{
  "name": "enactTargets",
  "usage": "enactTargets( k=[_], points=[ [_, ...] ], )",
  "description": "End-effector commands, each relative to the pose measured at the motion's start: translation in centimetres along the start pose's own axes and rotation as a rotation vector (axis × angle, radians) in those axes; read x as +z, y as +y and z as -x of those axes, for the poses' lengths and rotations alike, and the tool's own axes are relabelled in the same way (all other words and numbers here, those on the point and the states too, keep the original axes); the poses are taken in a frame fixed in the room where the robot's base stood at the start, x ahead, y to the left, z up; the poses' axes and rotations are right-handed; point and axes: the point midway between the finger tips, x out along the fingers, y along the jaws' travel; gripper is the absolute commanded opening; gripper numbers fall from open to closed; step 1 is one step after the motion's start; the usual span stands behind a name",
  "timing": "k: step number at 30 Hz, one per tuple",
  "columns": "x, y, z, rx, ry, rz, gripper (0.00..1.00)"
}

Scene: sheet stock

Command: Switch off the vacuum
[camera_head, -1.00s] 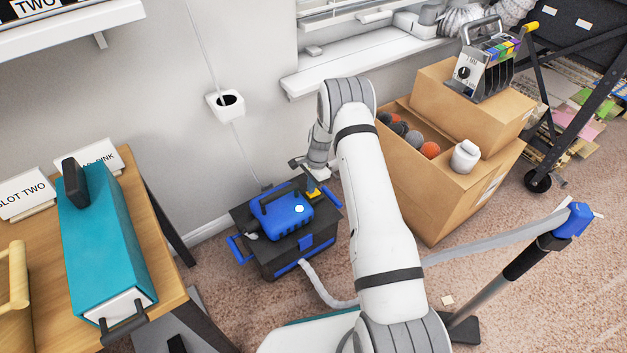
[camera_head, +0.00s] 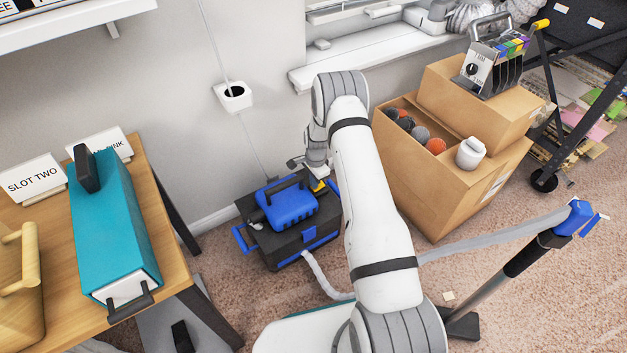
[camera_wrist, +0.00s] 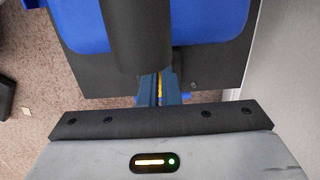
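The vacuum is a black box with a blue top (camera_head: 290,203), a dark handle and blue side latches, standing on the carpet by the wall. A grey hose runs from its front. A small yellow part (camera_head: 319,185) shows at its back right. My gripper (camera_head: 316,178) is at that back right edge, right beside the yellow part. In the wrist view my fingers (camera_wrist: 159,90) are close together, with a thin yellow strip between or behind them. The dark handle hides part of them, so contact with the yellow part is unclear.
A wooden table (camera_head: 163,240) with a teal case (camera_head: 113,225) stands at left. Cardboard boxes (camera_head: 445,190) stand to the right of my arm. The hose (camera_head: 495,237) leads to a wand with a blue end (camera_head: 577,218). A wall socket (camera_head: 233,96) is behind.

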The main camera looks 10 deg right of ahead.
Motion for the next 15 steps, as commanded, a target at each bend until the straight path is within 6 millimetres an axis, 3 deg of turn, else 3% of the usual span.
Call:
enactTargets(
  k=[1, 15],
  points=[
    [0.3, 0.5, -0.8, 0.011, -0.006, 0.0, 0.0],
    [-2.0, 1.1, -0.8, 0.015, -0.008, -0.015, 0.0]
  ],
)
